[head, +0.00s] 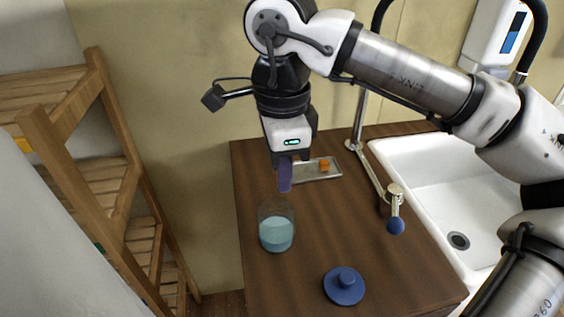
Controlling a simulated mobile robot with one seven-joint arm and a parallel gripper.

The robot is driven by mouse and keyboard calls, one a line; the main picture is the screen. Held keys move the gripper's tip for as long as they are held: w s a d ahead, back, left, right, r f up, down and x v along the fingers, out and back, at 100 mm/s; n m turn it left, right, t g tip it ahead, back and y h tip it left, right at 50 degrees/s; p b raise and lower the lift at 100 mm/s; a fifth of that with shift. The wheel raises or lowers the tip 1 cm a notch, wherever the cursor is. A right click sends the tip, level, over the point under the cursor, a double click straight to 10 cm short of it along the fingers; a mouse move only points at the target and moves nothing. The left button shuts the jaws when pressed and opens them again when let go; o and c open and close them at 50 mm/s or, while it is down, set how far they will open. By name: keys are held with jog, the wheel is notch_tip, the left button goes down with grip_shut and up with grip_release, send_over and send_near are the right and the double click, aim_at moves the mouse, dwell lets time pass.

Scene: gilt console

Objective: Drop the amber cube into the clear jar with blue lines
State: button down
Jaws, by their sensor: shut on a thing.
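My gripper (286,158) points down above and behind the jar, left of the cube. It is shut on a long purple object (285,178), which hangs down and is apart from the cube. The fingertips are small and partly hidden by the gripper body.
A round blue lid with a knob (344,287) lies on the counter's front part. A wooden shelf (95,150) stands at the left. The counter's middle is clear.

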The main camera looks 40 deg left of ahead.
notch_tip(320, 180, down, 4)
jog(key=shift+r+b, duration=0.25)
jog(key=shift+b, duration=0.65)
jog(key=c, duration=1.2)
grip_release()
jog(key=shift+r, duration=0.15)
notch_tip(320, 180, up, 14)
jog(key=shift+f, duration=0.2)
jog(key=shift+f, duration=0.1)
